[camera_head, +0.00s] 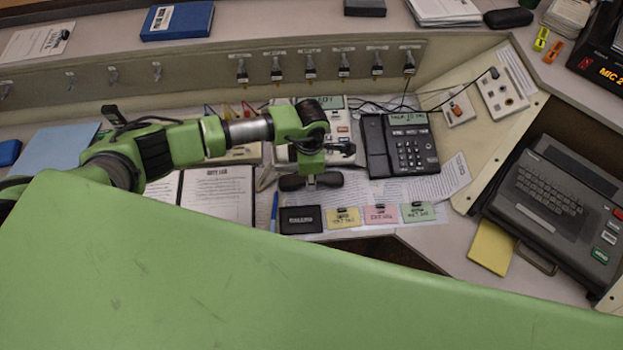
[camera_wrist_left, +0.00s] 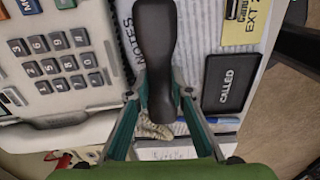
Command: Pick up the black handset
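The black handset (camera_head: 331,180) lies crosswise under my left gripper (camera_head: 311,180) in the head view, in front of a pale keypad phone (camera_head: 340,128). In the left wrist view the handset (camera_wrist_left: 155,28) runs upright in the picture, with its lower end between the fingers. The two fingers of my left gripper (camera_wrist_left: 160,84) come in from both sides and look shut against the handset's narrow middle. I cannot tell whether it is clear of the desk. My right gripper is not in view.
A black desk phone (camera_head: 403,145) stands right of the handset. A black "CALLED" tray (camera_wrist_left: 232,82) and coloured cards (camera_head: 380,214) lie close in front. An open logbook (camera_head: 217,193) is to the left. A grey keyboard unit (camera_head: 553,203) stands at the right.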

